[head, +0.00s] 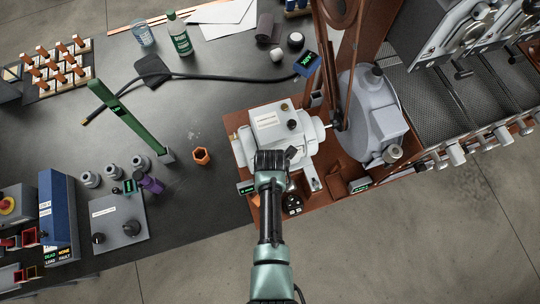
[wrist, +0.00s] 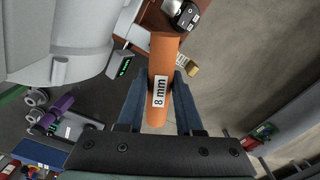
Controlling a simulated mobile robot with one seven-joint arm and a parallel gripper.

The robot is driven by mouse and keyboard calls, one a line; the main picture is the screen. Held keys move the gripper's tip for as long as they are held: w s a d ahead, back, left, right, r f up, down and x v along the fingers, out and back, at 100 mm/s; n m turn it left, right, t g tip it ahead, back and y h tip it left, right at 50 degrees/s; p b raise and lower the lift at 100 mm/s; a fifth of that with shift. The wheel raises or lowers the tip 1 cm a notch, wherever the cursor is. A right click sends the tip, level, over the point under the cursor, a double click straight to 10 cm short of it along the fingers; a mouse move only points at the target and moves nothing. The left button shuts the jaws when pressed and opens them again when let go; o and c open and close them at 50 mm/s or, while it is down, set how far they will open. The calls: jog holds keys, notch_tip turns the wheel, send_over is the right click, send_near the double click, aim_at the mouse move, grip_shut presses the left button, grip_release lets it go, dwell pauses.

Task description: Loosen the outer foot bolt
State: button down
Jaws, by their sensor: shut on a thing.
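The grey motor (head: 268,122) sits on the brown base plate (head: 233,121) in the head view; its housing fills the upper left of the wrist view (wrist: 55,45). My gripper (wrist: 162,85) is shut on an orange tool labelled "8 mm" (wrist: 162,55), which lies between its two blue fingers. In the head view my gripper (head: 272,162) is over the motor's near side and hides part of it. The tool's far end is close to the base plate in the wrist view; I cannot tell whether it touches anything. I cannot make out the outer foot bolt.
A dark round part with white markings (head: 293,204) is beside my gripper on the plate. A small display (head: 245,188) stands left of it. Open floor lies to the lower right.

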jog(key=shift+m, duration=0.7)
jog(key=shift+r, duration=0.15)
notch_tip(320, 180, up, 3)
jog(key=p, duration=0.3)
jog(key=shift+r, duration=0.1)
jog(key=shift+r+p, duration=0.4)
jog(key=shift+r, duration=2.05)
